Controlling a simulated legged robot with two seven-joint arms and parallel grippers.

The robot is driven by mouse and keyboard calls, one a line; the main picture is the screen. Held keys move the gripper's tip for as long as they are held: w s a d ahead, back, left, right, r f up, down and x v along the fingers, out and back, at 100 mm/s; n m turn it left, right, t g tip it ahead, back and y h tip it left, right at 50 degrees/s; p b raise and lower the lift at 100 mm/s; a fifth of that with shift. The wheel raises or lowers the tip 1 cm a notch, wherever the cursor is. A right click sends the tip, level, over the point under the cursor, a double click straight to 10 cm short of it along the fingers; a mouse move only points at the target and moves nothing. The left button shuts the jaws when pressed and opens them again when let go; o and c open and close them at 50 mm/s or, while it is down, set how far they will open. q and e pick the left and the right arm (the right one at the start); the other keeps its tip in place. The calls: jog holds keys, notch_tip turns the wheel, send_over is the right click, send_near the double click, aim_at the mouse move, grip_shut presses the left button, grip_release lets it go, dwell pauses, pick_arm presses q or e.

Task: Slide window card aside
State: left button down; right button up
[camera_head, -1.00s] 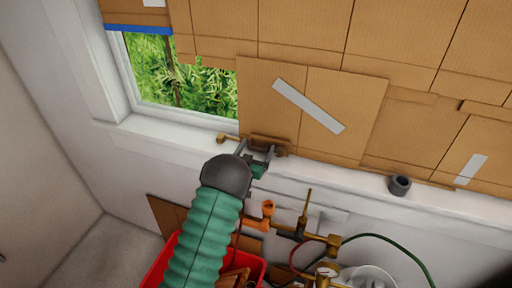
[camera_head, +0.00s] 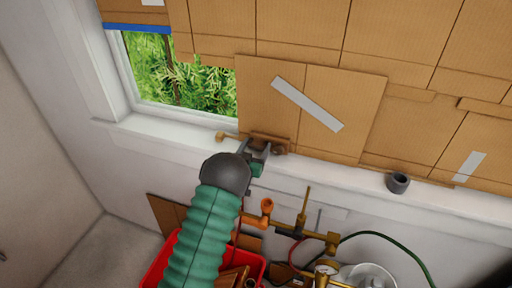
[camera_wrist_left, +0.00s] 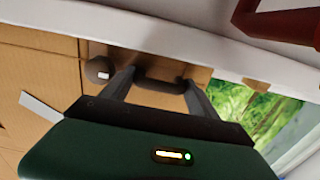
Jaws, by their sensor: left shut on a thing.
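The window card (camera_head: 315,108) is a brown cardboard panel with a strip of grey tape, standing at the sill over part of the window. Left of it the window pane (camera_head: 180,75) is uncovered and shows green leaves. My left gripper (camera_head: 262,148) is at the card's lower left corner, shut on the handle there. In the left wrist view the fingers (camera_wrist_left: 160,85) close on the dark handle bar on a brown block, and the card (camera_wrist_left: 40,75) fills the left side. My right gripper is not in view.
A grey ring (camera_head: 399,183) sits on the white sill (camera_head: 340,182) to the right. Below the sill are a red bin (camera_head: 172,250), brass pipe fittings (camera_head: 300,225) with a gauge, and a green hose (camera_head: 395,245). More cardboard covers the window above and right.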

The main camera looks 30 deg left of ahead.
pick_arm(q)
jog(key=w+d+b, duration=0.1)
jog(key=d+b, duration=0.1)
jog(key=d, duration=0.3)
jog(key=w+d+b, duration=0.1)
jog(key=d+b, duration=0.1)
jog(key=d, duration=0.3)
jog(key=w+d+f+b, duration=0.1)
jog(key=d+b, duration=0.1)
jog(key=d, duration=0.3)
jog(key=shift+w+d, duration=0.35)
jog(key=w+d+b, duration=0.1)
jog(key=d, duration=0.3)
jog(key=w+d+b, duration=0.1)
jog(key=d, duration=0.3)
jog(key=w+d+b, duration=0.1)
jog(key=d, duration=0.4)
jog(key=shift+r, duration=0.25)
jog(key=shift+w+d, duration=0.1)
jog(key=shift+d, duration=0.2)
jog(key=shift+d+r, duration=0.1)
